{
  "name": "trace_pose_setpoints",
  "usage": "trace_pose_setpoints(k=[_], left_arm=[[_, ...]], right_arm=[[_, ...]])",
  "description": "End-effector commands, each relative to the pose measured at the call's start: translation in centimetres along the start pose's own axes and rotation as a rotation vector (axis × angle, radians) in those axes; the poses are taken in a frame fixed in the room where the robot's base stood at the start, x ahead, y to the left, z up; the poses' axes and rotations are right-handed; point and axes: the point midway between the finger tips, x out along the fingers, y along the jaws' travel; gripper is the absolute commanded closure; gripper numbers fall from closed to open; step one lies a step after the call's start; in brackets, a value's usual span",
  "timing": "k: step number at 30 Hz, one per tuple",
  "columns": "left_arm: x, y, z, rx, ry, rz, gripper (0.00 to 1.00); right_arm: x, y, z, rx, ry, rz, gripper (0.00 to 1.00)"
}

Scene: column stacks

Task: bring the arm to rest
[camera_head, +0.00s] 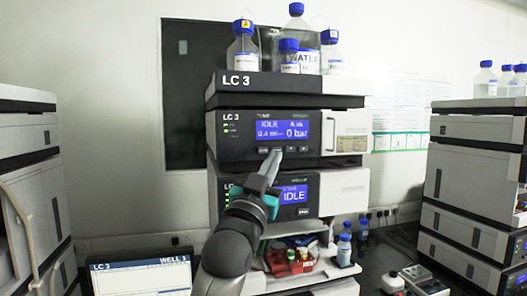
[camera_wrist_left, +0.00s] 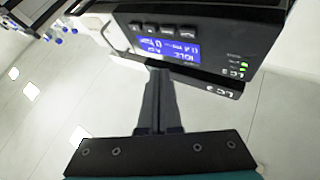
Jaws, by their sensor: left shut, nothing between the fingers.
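My left gripper (camera_head: 273,158) is shut and empty. Its fingertips are in front of the upper LC 3 pump module (camera_head: 240,145), just below its blue screen and close to the row of buttons. I cannot tell whether they touch it. My right gripper is not in view.
A second module (camera_head: 340,190) sits below. Bottles (camera_head: 243,50) stand on top of the stack. Other stacks stand at left (camera_head: 30,150) and right (camera_head: 470,180). A tablet-like screen (camera_head: 140,278) is at the lower left.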

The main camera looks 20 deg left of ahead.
Motion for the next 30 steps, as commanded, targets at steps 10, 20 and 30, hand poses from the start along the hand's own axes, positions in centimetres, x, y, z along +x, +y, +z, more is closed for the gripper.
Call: trace_pose_setpoints(k=[10,20,30], left_arm=[[0.0,0.0,0.0,0.0,0.0,0.0,1.0],[-3.0,3.1,13.3,-0.015,-0.216,0.049,1.0],[-15.2,8.7,35.9,-0.039,-0.617,0.135,1.0]], right_arm=[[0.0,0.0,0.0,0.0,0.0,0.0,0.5],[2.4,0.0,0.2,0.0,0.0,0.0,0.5],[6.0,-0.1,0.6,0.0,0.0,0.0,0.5]])
